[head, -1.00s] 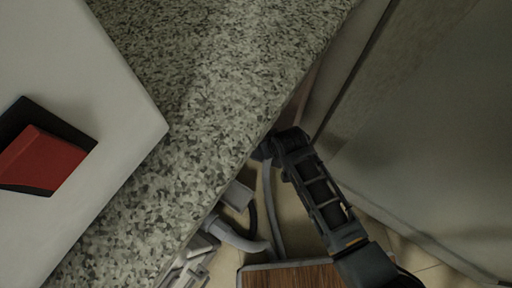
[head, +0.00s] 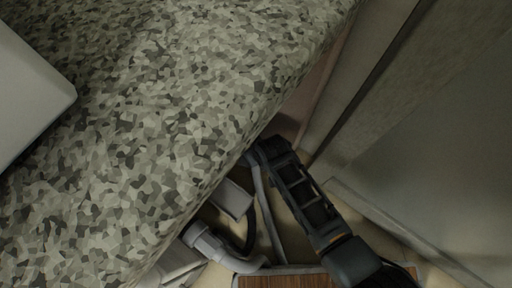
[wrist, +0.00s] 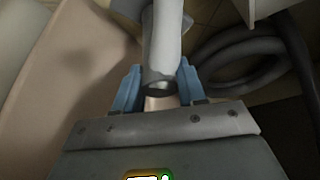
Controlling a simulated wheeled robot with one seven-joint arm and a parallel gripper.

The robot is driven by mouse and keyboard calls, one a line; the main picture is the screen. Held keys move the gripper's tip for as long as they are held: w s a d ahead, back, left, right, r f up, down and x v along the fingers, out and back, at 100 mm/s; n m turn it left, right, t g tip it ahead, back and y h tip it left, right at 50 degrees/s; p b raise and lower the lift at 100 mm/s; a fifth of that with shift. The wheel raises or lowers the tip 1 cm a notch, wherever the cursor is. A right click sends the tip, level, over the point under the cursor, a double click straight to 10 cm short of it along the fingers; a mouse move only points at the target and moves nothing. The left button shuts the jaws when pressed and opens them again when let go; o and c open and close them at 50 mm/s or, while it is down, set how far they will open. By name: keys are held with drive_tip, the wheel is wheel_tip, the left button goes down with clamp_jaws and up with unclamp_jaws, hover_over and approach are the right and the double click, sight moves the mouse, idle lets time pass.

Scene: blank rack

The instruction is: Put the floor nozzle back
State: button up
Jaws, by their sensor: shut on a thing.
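In the wrist view my gripper (wrist: 159,84) has its blue fingers closed on both sides of a light grey tube. I take this tube to be the neck of the floor nozzle (wrist: 163,42). It runs away from the fingers to the top edge, and its far end is out of view. The tube's open near end shows a dark rim between the fingers. In the head view my dark arm reaches up and left toward the counter edge; the fingers and the held part cannot be made out there.
A speckled stone counter (head: 150,110) fills the left, with a white box (head: 25,90) on it. Below its edge are a grey hose with an elbow (head: 207,242) and a wooden surface (head: 290,281). A pale panel (head: 430,150) stands right. A dark hose (wrist: 235,75) coils in the wrist view.

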wheel_tip(320, 180, down, 4)
drive_tip(key=shift+r+b, duration=0.2)
drive_tip(key=shift+b, duration=0.8)
drive_tip(key=shift+r, duration=0.1)
drive_tip(key=o, duration=1.2)
drive_tip(key=p+v, duration=0.7)
drive_tip(key=v, duration=0.5)
